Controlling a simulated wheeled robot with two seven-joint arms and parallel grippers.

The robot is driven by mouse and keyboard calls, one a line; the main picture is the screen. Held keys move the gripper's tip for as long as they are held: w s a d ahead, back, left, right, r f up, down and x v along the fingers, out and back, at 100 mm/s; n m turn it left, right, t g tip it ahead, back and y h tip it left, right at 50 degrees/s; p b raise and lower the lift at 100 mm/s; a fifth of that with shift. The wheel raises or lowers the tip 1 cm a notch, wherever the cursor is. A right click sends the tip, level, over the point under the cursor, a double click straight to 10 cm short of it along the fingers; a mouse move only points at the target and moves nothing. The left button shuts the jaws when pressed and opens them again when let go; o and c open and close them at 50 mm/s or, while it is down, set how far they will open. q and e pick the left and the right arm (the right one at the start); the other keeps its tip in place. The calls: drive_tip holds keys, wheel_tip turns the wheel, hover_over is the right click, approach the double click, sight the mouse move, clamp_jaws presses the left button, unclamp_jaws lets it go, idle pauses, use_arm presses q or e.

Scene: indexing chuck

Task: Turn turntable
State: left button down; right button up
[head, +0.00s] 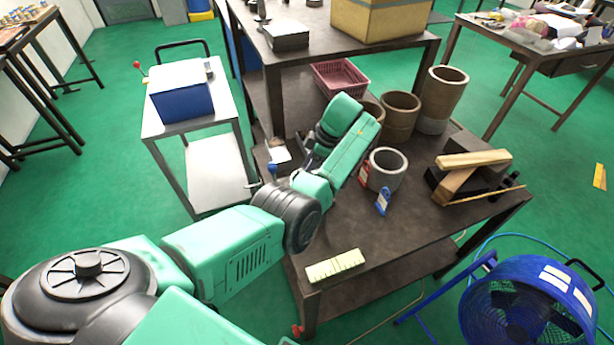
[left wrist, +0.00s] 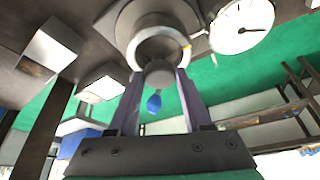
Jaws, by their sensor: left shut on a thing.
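In the left wrist view my left gripper (left wrist: 160,76) has one finger on each side of a grey rounded part (left wrist: 159,71) and is shut on it. That part lies in front of a pale ring (left wrist: 142,46) on a grey round body, which looks like the turntable. A white round dial (left wrist: 240,24) with a black pointer is beside it. A blue knob (left wrist: 154,103) shows between the fingers. In the head view my left arm covers most of the turntable; a blue knob (head: 272,168) shows left of the wrist. My right gripper is in neither view.
The dark workbench (head: 385,235) carries a grey hollow cylinder (head: 388,170), brown cylinders (head: 399,112), wooden blocks (head: 462,180), a red bottle (head: 364,173), a blue bottle (head: 383,202) and a pale yellow block (head: 336,266). A blue fan (head: 530,303) stands at the right. The bench front is mostly clear.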

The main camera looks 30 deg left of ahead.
use_arm(q)
drive_tip(key=shift+a+n+g+b, duration=0.1)
drive_tip(key=shift+n+g+b, duration=0.3)
drive_tip(key=shift+n+b, duration=0.75)
drive_tip(key=shift+c, duration=1.7)
unclamp_jaws()
